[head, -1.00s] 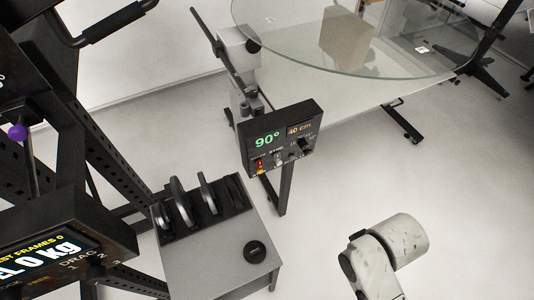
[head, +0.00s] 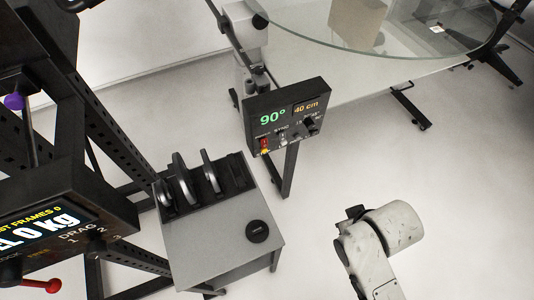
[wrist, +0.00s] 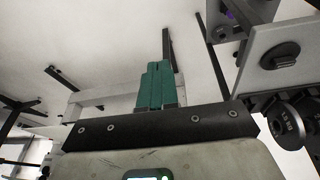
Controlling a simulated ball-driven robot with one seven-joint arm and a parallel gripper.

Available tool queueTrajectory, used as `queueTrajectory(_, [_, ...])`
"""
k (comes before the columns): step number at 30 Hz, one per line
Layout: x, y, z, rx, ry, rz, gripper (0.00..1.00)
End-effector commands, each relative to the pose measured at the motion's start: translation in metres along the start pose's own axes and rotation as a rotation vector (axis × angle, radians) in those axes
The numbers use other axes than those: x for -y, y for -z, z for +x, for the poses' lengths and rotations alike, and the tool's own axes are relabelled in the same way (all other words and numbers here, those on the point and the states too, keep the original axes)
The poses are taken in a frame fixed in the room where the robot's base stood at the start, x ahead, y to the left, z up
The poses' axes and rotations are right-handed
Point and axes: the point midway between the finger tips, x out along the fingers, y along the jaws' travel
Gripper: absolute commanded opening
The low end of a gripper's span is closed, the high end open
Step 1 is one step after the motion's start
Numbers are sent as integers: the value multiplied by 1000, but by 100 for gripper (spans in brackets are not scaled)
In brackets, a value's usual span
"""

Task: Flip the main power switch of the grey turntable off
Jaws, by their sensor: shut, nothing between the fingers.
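The grey turntable's control box (head: 287,117) is black and shows 90° and 40 cm. It stands near the middle of the head view, in front of the grey mechanism (head: 247,35) and round glass top (head: 400,35). A small red switch (head: 264,142) with yellow below it sits at the panel's lower left; its exact position is too small to tell. My gripper (wrist: 155,72) shows in the wrist view with its green fingers together and empty, apart from any object. The control box cannot be made out in the wrist view. The head view shows my arm's pale link but not the fingers.
A black rack with a scale display (head: 40,240) fills the left side. Floor (head: 330,180) right of the box is open.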

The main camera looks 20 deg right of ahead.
Motion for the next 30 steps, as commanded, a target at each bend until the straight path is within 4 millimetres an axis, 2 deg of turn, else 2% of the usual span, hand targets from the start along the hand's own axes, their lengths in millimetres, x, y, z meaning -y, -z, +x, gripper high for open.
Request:
queueTrajectory(1, [3,8,21,-61,-11,8,0])
queueTrajectory(3, [6,24,35,-163,-26,23,0])
queueTrajectory(7, [16,56,53,-357,-40,39,0])
queueTrajectory(12, [35,93,65,-610,-27,39,0])
queueTrajectory(16, [56,115,66,-793,5,23,0])
queueTrajectory(21, [81,132,60,-976,62,-6,0])
queueTrajectory(25, [94,138,54,-1055,95,-23,0])
queueTrajectory(30, [101,141,49,-1093,112,-32,0])
